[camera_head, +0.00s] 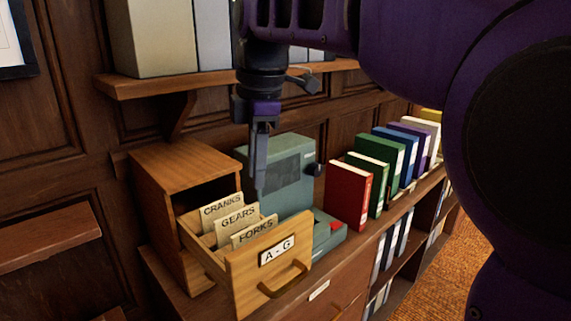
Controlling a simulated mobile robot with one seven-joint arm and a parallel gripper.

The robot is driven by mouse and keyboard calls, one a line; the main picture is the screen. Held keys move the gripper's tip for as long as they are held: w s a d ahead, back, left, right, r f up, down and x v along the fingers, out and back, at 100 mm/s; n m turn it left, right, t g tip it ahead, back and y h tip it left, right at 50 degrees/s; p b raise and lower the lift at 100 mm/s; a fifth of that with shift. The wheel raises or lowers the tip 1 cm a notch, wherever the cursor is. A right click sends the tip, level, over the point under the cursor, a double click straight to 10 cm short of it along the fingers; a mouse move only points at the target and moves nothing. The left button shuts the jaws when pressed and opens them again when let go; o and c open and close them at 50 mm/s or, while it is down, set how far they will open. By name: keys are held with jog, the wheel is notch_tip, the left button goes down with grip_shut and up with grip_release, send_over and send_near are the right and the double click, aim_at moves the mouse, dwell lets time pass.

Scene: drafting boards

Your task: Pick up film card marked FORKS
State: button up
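The film card marked FORKS (254,232) stands in the open wooden drawer labelled A - G (238,279), nearest the drawer front. The card marked GEARS (237,218) stands behind it, and the card marked CRANKS (221,207) stands behind that one. My gripper (260,192) points down above the drawer, its tip close above the cards and to the right of CRANKS. It is seen nearly edge-on, so the gap between its fingers does not show. I see nothing held in it.
A grey-green machine (291,172) stands right of the drawer, close to my gripper. A red book (347,194) and several other books stand in a row farther right. A wall shelf (150,84) with binders hangs behind. The wooden cabinet (178,163) surrounds the drawer's back.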

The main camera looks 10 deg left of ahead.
aim_at(255, 225)
jog(key=n, duration=0.1)
jog(key=s+n, duration=0.1)
jog(key=n, duration=0.1)
jog(key=n+h, duration=0.1)
jog(key=shift+s+a+f+n+g, duration=0.15)
jog(key=shift+s+f+n+g, duration=0.15)
jog(key=shift+s, duration=0.1)
notch_tip(255, 225, down, 12)
jog(key=b, duration=0.4)
jog(key=shift+r+b, duration=0.15)
jog(key=shift+b, duration=0.2)
grip_shut()
jog(key=shift+r+p, duration=0.35)
jog(key=shift+p, duration=0.2)
notch_tip(255, 225, up, 5)
jog(key=p, duration=0.4)
notch_tip(255, 225, up, 7)
dwell(0.8)
